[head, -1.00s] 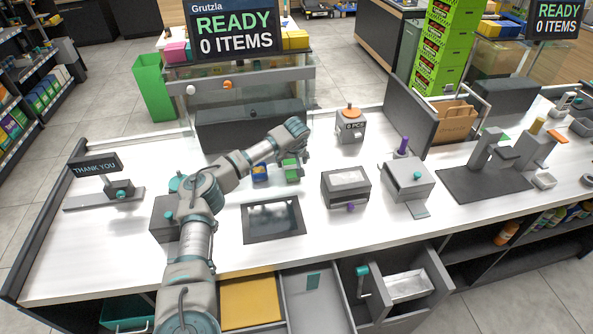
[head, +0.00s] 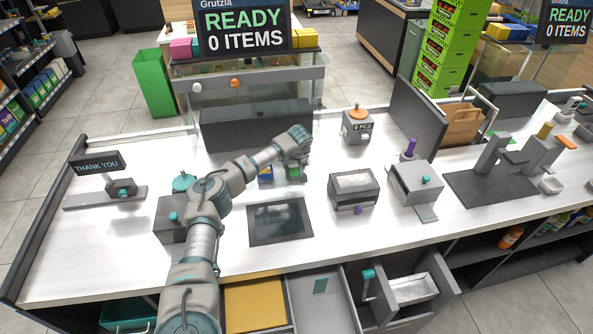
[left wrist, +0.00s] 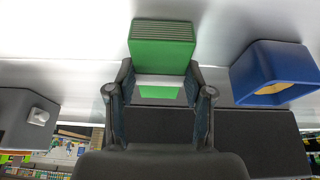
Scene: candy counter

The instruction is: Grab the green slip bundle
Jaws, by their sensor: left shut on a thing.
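The green slip bundle (head: 294,173) is on the white counter, behind the dark flat screen panel. In the left wrist view the bundle (left wrist: 162,48) is a green block with a ridged end and a white band. My left gripper (head: 293,165) reaches over the bundle. In the left wrist view its fingers (left wrist: 160,76) are on either side of the bundle, shut on it. The gripper partly hides the bundle in the head view. I cannot tell whether it is off the counter. My right gripper is not in view.
A blue holder with yellow inside (head: 265,174) stands close beside the bundle; the left wrist view shows it too (left wrist: 262,75). A grey box with a white top (head: 353,188) is to the right. The dark screen panel (head: 280,222) lies in front. A drawer (head: 400,293) is open below.

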